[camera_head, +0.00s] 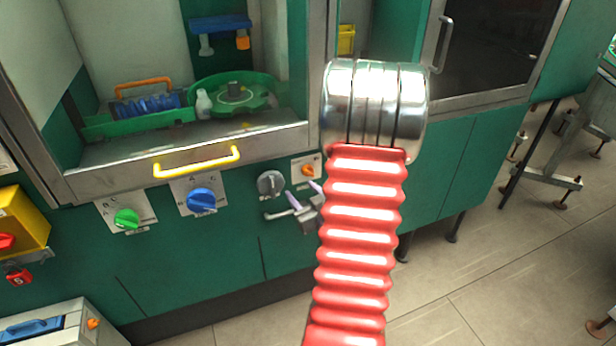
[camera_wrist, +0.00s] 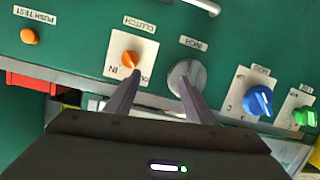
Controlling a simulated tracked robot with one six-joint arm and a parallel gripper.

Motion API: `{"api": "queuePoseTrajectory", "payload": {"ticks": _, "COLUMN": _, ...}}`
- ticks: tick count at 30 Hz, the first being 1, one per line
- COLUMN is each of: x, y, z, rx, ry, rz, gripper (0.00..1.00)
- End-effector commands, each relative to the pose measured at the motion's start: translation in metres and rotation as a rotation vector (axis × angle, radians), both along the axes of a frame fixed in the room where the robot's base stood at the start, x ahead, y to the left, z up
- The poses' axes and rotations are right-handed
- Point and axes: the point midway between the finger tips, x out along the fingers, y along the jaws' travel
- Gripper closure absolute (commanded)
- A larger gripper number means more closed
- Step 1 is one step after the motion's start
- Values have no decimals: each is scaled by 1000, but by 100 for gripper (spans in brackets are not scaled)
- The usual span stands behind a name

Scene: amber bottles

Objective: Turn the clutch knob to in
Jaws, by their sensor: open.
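The clutch knob (camera_wrist: 130,60) is small and orange, on a white plate (camera_wrist: 116,48) marked CLUTCH. IN is printed at its lower left in the wrist view, and a partly covered OUT label at its lower right. Its pointer seems turned toward the OUT side. It also shows in the head view (camera_head: 308,170), right of a grey knob. My gripper (camera_wrist: 158,77) is open and empty. Its left finger overlaps the knob's lower edge in the wrist view, and its right finger overlaps the grey knob; I cannot tell contact. In the head view my gripper (camera_head: 304,194) is partly hidden by my arm.
The grey knob (camera_wrist: 187,75), a blue knob (camera_wrist: 258,100) and a green knob (camera_wrist: 305,116) share the green panel. An orange push button (camera_wrist: 29,36) is at the left in the wrist view. A yellow handle (camera_head: 197,162) projects above the knobs in the head view.

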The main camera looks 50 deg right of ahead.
Motion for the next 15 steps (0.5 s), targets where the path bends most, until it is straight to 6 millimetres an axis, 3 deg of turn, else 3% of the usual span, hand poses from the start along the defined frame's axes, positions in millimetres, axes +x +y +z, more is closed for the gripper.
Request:
{"api": "queuePoseTrajectory", "payload": {"ticks": 3, "x": -26, "y": -12, "z": -14, "rx": 12, "ry": -83, "rz": -25, "gripper": 51}}
{"api": "queuePoseTrajectory", "payload": {"ticks": 9, "x": -61, "y": -22, "z": -22, "rx": 18, "ry": -221, "rz": -59, "gripper": 51}}
{"api": "queuePoseTrajectory", "payload": {"ticks": 15, "x": -76, "y": -24, "z": -22, "rx": 17, "ry": -282, "rz": -73, "gripper": 51}}
